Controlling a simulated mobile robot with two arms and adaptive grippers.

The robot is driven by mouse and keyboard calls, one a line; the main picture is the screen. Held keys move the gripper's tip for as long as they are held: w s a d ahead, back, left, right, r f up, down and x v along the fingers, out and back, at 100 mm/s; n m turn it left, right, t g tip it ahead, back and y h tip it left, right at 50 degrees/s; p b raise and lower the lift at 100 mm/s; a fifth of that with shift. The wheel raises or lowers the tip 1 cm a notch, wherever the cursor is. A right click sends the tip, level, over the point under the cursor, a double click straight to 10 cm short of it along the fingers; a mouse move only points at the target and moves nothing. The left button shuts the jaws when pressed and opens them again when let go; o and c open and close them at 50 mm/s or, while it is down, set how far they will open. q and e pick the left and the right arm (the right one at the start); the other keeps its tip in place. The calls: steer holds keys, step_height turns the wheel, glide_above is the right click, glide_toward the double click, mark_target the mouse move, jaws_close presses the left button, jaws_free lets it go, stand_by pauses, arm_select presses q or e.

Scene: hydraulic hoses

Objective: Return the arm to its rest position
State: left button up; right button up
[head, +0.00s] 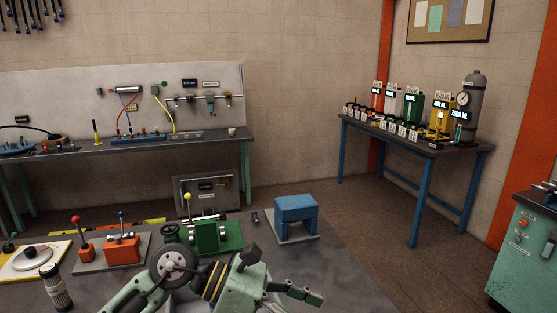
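My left arm shows at the bottom centre of the head view, with pale green links and black joints. Its gripper (292,295) points right, low over the grey table (345,262). One dark, jointed finger shows clearly; the other side is partly cut off by the bottom edge, so its opening cannot be judged. I see nothing held in the visible finger. My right arm and gripper are not in view.
Close behind the arm are a green vise-like device (215,236) and a blue block stand (297,212). Red lever units (122,250) and a dark cylinder (55,288) stand left. A teal cabinet (522,255) is at right. The table's right part is clear.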

arm_select(q)
step_height(320, 180, up, 11)
steer(key=w+n+t+h, duration=0.1)
steer(key=n+t+h, duration=0.4)
steer(key=n+h, duration=0.35)
steer(key=w+a+n+t+y, duration=0.3)
steer(key=a+n+t+y, duration=0.15)
steer(key=n+t, duration=0.45)
steer(key=w+a+n+t+y, duration=0.4)
steer(key=n+t, duration=0.3)
steer(key=n, duration=0.4)
steer(key=a+f+n+g+y, duration=0.3)
steer(key=a+f+n+y, duration=1.1)
steer(key=f+n, duration=0.4)
steer(key=s+a+f+n+g, duration=0.35)
steer(key=s+f+g, duration=0.35)
steer(key=s+f, duration=0.6)
steer(key=s+f+n+g, duration=0.2)
steer(key=s+f+g, duration=0.55)
steer(key=s, duration=0.65)
step_height(320, 180, down, 26)
steer(key=f, duration=0.1)
steer(key=s+a+f+m+g, duration=0.1)
steer(key=s+a+f, duration=0.1)
steer(key=s+f, duration=1.4)
steer(key=shift+s+a+f, duration=0.2)
steer(key=shift+s+a, duration=0.2)
steer(key=shift+s, duration=0.05)
